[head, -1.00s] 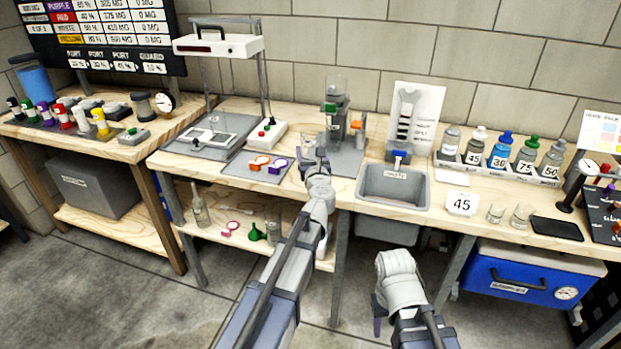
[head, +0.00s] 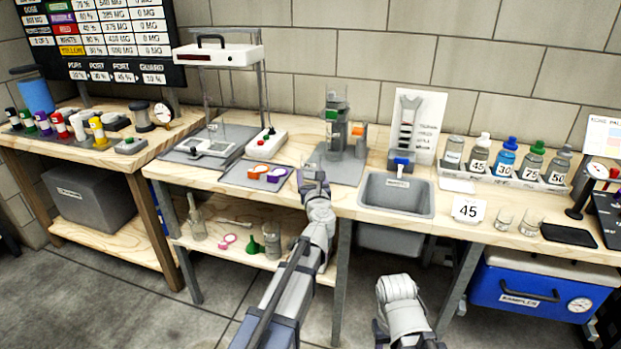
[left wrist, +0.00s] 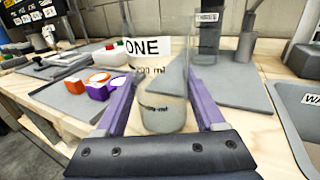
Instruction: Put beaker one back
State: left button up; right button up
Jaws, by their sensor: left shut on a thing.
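Beaker one (left wrist: 163,105) is a clear glass vessel with a white "ONE" label, upright in the left wrist view. My left gripper (head: 313,178) is shut on it, with a purple finger on each side. In the head view they are at the bench's front edge, in front of the grey mat (head: 345,170), and the beaker is hard to make out there. I cannot tell what is in the beaker. Another clear vessel with a label (left wrist: 207,40) stands behind it. My right arm is low in front of the bench; its fingertips are hidden.
A grey tray (head: 240,180) with orange and purple rings lies left of the gripper. A stand (head: 335,115) is behind it.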

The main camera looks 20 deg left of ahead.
pick_arm(q)
jog(key=shift+f, duration=0.15)
jog(key=o, duration=1.6)
jog(key=shift+c, duration=0.2)
jog(key=shift+s+d, duration=0.1)
jog(key=shift+s, duration=0.2)
jog(key=v, duration=1.1)
jog(key=shift+s, duration=0.2)
jog(key=shift+d, duration=0.1)
